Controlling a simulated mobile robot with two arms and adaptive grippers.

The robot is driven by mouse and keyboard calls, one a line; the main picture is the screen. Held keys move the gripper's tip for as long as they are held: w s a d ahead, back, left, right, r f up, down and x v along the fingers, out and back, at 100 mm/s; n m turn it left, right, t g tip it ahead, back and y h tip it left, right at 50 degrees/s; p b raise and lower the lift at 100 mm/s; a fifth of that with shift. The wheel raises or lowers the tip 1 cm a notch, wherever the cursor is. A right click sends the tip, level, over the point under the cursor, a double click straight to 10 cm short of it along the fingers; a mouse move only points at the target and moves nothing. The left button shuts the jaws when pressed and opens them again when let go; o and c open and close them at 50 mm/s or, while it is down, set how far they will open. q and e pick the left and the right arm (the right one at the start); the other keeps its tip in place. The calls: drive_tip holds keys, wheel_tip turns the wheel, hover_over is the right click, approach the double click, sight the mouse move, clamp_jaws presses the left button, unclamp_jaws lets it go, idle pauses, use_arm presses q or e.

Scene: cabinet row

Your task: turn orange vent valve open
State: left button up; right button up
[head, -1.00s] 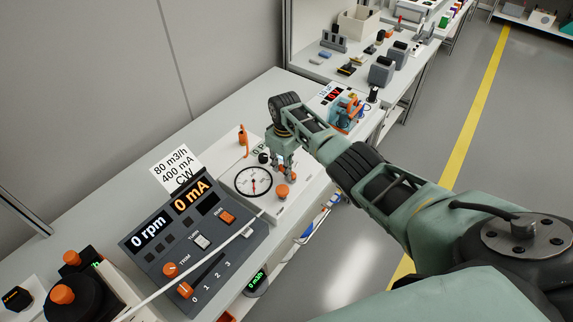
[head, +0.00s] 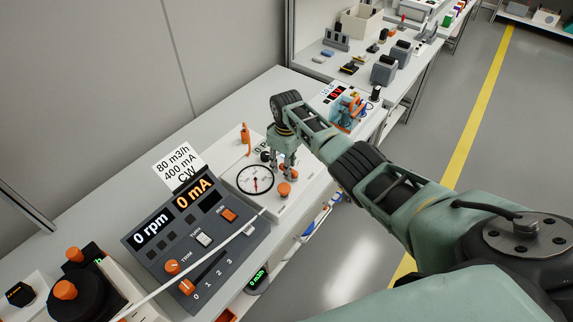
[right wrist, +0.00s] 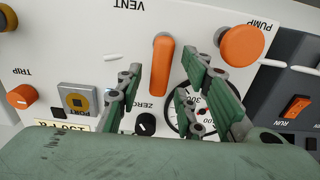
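The orange vent valve (right wrist: 162,65) is a long orange lever on a white panel (right wrist: 60,35), under the upside-down VENT label in the right wrist view. It points almost straight up and down there. My right gripper (right wrist: 167,88) is open, with one green finger on each side of the lever and a gap visible on both sides. In the head view my right gripper (head: 284,172) points down over the panel, and its fingers hide most of the lever. My left gripper is not in view.
An orange PUMP knob (right wrist: 241,46) and a round dial (head: 255,179) sit close to the fingers. A black ZERO knob (right wrist: 145,123) and an orange TRIP knob (right wrist: 20,96) are also on the panel. A dark console (head: 195,225) and a white cable (head: 205,255) lie beside it.

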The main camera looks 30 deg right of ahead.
wheel_tip(320, 180, up, 12)
idle(0.7)
drive_tip(key=shift+s+f, duration=0.1)
idle(0.4)
